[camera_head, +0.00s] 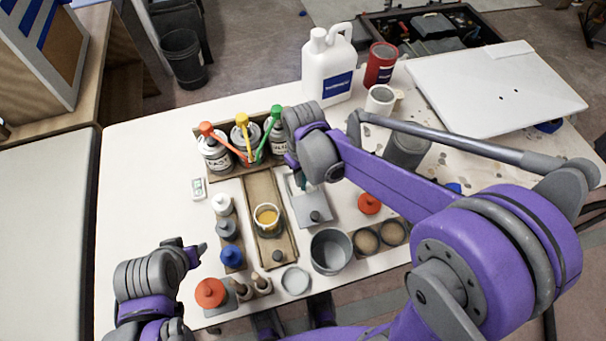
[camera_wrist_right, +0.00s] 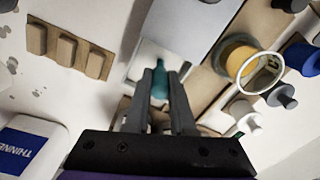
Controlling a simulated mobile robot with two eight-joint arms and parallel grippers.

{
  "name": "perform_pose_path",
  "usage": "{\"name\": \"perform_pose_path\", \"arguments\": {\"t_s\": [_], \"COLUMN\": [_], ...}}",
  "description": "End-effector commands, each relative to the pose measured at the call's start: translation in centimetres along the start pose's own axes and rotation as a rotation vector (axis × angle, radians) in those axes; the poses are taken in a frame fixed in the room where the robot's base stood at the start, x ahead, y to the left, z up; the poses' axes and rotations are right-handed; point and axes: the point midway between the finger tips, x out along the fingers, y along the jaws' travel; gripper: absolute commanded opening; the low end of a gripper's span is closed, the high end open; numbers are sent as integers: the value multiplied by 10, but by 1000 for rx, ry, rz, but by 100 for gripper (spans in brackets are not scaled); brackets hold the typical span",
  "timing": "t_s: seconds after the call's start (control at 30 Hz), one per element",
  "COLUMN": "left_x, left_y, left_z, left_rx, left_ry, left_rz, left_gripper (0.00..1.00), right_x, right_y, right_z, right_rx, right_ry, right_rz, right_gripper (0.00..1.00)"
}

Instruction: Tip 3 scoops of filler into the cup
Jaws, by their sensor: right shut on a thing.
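A small clear cup (camera_head: 267,217) with amber contents stands on a wooden board, and it also shows in the right wrist view (camera_wrist_right: 240,62). My right gripper (camera_head: 300,180) is up and to the right of the cup, beside the cans. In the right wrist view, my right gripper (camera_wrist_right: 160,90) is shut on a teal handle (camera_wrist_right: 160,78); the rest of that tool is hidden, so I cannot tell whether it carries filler. My left gripper (camera_head: 198,253) is low at the left, apart from the cup; its finger gap does not show. I cannot tell which container holds filler.
Several cans (camera_head: 216,155) with coloured-handled tools stand behind the cup. A white thinner jug (camera_head: 328,70) and red can (camera_head: 381,64) are at the back. A grey pot (camera_head: 330,251) and an orange-topped piece (camera_head: 210,293) stand in front. The table's left part is clear.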

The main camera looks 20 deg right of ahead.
Motion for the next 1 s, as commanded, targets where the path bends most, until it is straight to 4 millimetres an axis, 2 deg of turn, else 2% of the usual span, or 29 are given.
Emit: {"name": "perform_pose_path", "arguments": {"t_s": [0.57,1.0], "left_x": [-2,-22], "left_y": [0,0], "left_z": [-1,-19], "left_rx": [0,0], "left_ry": [1,14], "left_rz": [0,0], "left_gripper": [50,50], "right_x": [-2,-36], "right_y": [0,0], "right_z": [0,0], "right_rx": [0,0], "right_ry": [0,1], "right_rz": [0,0], "right_gripper": [0,0]}}
